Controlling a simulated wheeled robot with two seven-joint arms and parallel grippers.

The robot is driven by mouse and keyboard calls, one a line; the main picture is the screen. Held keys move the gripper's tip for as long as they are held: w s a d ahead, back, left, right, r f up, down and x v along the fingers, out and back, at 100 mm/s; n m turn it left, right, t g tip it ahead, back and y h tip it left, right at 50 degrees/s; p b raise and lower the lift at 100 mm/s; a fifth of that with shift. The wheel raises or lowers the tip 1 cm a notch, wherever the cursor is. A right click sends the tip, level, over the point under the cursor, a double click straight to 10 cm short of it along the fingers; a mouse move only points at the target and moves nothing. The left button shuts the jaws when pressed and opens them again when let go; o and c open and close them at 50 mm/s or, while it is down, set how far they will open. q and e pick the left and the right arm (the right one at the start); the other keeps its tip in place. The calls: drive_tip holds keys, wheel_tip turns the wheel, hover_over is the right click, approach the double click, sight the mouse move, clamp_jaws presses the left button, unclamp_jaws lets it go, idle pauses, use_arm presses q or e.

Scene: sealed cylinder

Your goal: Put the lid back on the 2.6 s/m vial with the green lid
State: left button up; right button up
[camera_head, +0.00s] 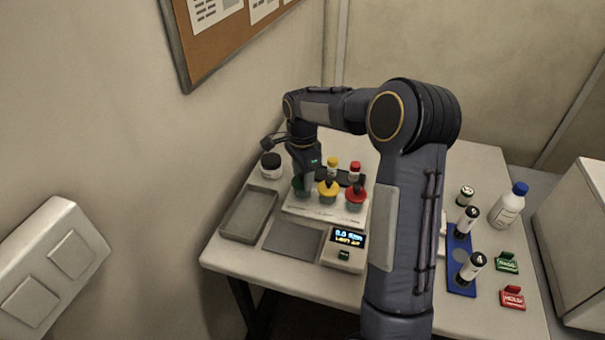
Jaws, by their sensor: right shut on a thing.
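My right gripper (305,190) reaches down at the left end of the white rack (322,212). It is shut on what looks like the green lid (298,184), mostly hidden by the fingers. Whether the lid touches a vial beneath cannot be told. Beside it in the rack are a yellow-topped piece (328,190) and a red-topped piece (355,196). Behind them stand a small yellow-capped bottle (332,166) and a red-capped one (355,170). No 2.6 label is legible. My left gripper is not in view.
A meter with a lit display (348,238) stands in front of the rack. A grey tray (249,214) and dark mat (293,239) lie to the left. A black-lidded jar (271,165) is behind. A blue holder (459,263) with black-capped vials and a blue-capped bottle (508,207) are right.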

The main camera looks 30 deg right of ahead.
idle(0.4)
drive_tip(key=o, duration=1.5)
drive_tip(key=shift+r, duration=0.15)
drive_tip(key=shift+r+p, duration=2.8)
drive_tip(key=shift+r, duration=0.6)
clamp_jaws()
